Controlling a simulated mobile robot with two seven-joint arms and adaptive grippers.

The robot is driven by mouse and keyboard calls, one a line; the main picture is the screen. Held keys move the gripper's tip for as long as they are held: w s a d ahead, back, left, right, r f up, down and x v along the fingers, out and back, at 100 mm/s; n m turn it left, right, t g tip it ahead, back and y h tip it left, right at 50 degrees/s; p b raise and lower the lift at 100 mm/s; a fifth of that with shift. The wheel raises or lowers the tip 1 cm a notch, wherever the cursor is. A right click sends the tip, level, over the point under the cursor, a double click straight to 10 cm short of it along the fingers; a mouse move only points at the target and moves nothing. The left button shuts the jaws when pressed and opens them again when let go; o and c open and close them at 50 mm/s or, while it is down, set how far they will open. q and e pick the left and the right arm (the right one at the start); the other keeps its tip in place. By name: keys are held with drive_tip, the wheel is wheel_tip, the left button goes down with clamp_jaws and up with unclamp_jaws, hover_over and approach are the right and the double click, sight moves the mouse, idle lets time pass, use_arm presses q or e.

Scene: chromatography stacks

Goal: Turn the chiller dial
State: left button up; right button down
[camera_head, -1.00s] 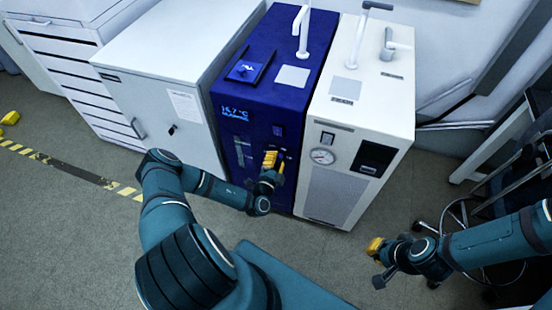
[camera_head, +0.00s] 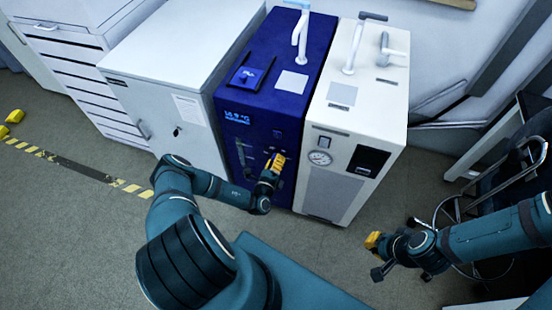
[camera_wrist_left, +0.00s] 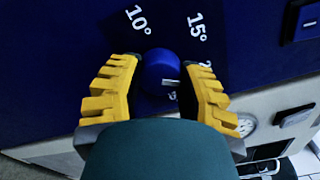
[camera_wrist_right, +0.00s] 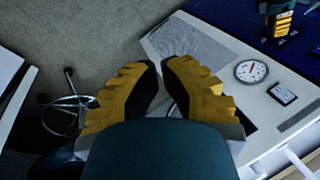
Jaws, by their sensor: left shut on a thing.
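The chiller (camera_head: 305,45) is a tall dark blue box with a lit display (camera_head: 238,117) on its front. Its blue round dial (camera_wrist_left: 160,70) shows in the left wrist view, with a small pale mark at its lower right edge. White 10° and 15° marks are printed on the panel around it. My left gripper (camera_head: 275,162) is shut on the dial, a yellow finger on each side; it also shows in the left wrist view (camera_wrist_left: 162,80). In the head view the gripper hides the dial. My right gripper (camera_head: 373,241) is shut and empty, away from the chiller (camera_wrist_right: 160,68).
A white unit with a round gauge (camera_head: 320,158) stands right of the chiller, and a grey cabinet (camera_head: 160,75) stands left. A wheeled chair (camera_head: 490,210) is at the right. The floor in front is open.

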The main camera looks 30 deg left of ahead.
use_arm(q)
drive_tip(key=m+p, duration=0.5)
drive_tip(key=m, duration=0.6)
drive_tip(key=shift+w+a+r+m, duration=0.1)
drive_tip(key=shift+m, duration=0.2)
use_arm(e)
drive_tip(key=shift+t, duration=0.3)
drive_tip(key=r, duration=0.1)
drive_tip(key=w+r, duration=0.1)
drive_tip(key=r, duration=0.3)
drive_tip(key=shift+w+d+r, duration=0.15)
drive_tip(key=shift+w, duration=0.25)
use_arm(q)
drive_tip(key=o, duration=1.3)
drive_tip(key=shift+c, duration=0.2)
drive_tip(key=v, duration=1.2)
